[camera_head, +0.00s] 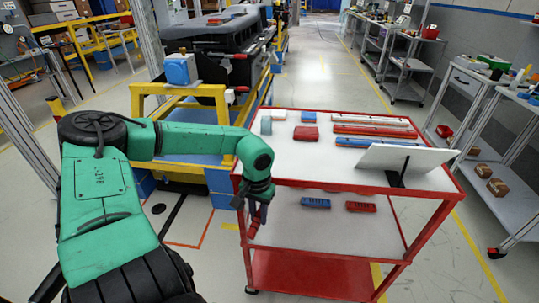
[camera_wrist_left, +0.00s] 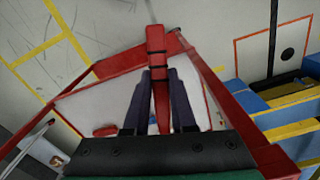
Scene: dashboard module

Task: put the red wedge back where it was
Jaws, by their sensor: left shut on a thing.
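My left gripper (camera_head: 257,212) hangs at the left front corner of the red cart (camera_head: 440,215), beside its edge and lower than its top. It is shut on the red wedge (camera_wrist_left: 157,65), which stands out beyond the dark fingers in the left wrist view. In the head view the wedge (camera_head: 253,229) shows as a small red piece below the fingers, partly hidden. A larger red block (camera_head: 304,134) lies on the cart's white top. My right gripper is not in view.
The cart's top holds a blue block (camera_head: 308,117), a grey cylinder (camera_head: 266,125), several long red and blue bars and a tilted white panel (camera_head: 405,157). A blue piece (camera_head: 316,203) and a red piece (camera_head: 361,207) lie lower. The top's front middle is clear.

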